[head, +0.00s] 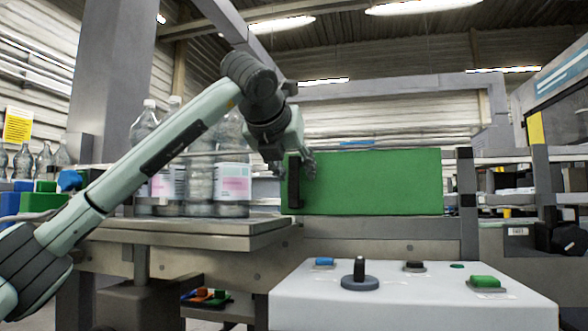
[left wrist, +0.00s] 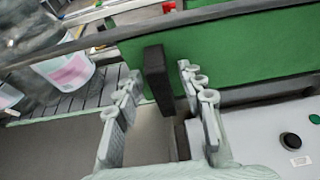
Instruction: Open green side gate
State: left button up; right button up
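The green side gate (head: 375,182) is a flat panel behind the control box, standing upright. A black upright handle (head: 294,182) is on its left end. In the left wrist view the green panel (left wrist: 225,60) runs across the top, and the black handle (left wrist: 157,80) lies ahead of the fingers. My left gripper (head: 305,165) is at the handle's upper part in the head view. In the left wrist view my left gripper (left wrist: 157,110) is open, its two fingers apart on either side of the handle's line. Contact with the handle cannot be told. My right gripper is not in view.
Several large clear bottles (head: 232,175) with pink labels stand on the platform (head: 200,228) left of the gate. A white control box (head: 410,295) with a black knob and coloured buttons is in front. Green and blue bins (head: 42,202) are at far left.

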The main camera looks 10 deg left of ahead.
pick_arm(q)
jog(key=v, duration=1.2)
